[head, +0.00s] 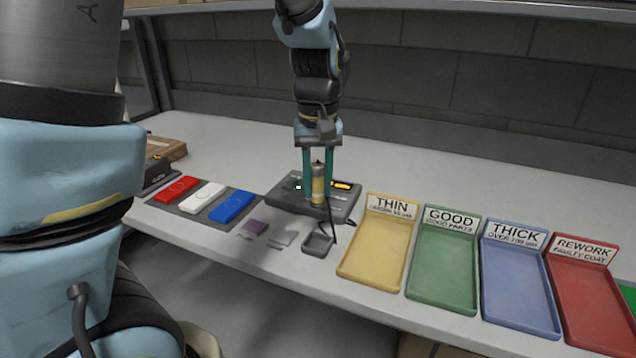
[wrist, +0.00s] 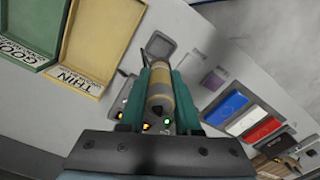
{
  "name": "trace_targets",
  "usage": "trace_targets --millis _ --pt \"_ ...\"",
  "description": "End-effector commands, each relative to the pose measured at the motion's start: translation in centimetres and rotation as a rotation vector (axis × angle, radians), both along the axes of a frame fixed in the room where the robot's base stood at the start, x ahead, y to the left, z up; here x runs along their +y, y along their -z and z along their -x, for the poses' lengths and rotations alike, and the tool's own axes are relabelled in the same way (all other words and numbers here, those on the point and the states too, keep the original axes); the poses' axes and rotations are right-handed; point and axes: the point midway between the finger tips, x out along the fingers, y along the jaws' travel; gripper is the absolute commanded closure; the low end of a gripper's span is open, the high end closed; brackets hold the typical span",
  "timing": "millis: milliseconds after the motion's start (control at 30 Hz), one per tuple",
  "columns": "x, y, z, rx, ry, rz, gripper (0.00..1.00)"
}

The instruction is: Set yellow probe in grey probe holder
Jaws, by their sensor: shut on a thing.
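The yellow probe (head: 318,183) is held upright between the teal fingers of my gripper (head: 320,185), in front of the dark gauge box. In the wrist view the probe (wrist: 160,92) sits between the two fingers of my gripper (wrist: 161,92), which are shut on it. A dark cable hangs from the probe side toward the bench. The grey probe holder (head: 318,243) is a small square cup on the bench, in front of and below the probe. It also shows in the wrist view (wrist: 160,46), beyond the probe's end. The holder looks empty, and the probe is apart from it.
The gauge box (head: 283,192) with lit indicators stands behind the probe. Red, white and blue blocks (head: 203,197) lie on a dark mat to the left. A purple square (head: 254,227) and a grey plate (head: 279,240) lie left of the holder. Labelled trays (head: 372,277) stand right.

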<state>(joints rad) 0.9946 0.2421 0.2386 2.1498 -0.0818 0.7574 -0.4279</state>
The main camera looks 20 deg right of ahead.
Motion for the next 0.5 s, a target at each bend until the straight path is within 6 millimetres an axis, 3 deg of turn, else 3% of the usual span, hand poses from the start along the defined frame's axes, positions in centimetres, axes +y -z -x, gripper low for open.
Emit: trace_targets --millis 500 --pt "0.0 6.8 0.0 0.0 0.001 0.0 1.0"
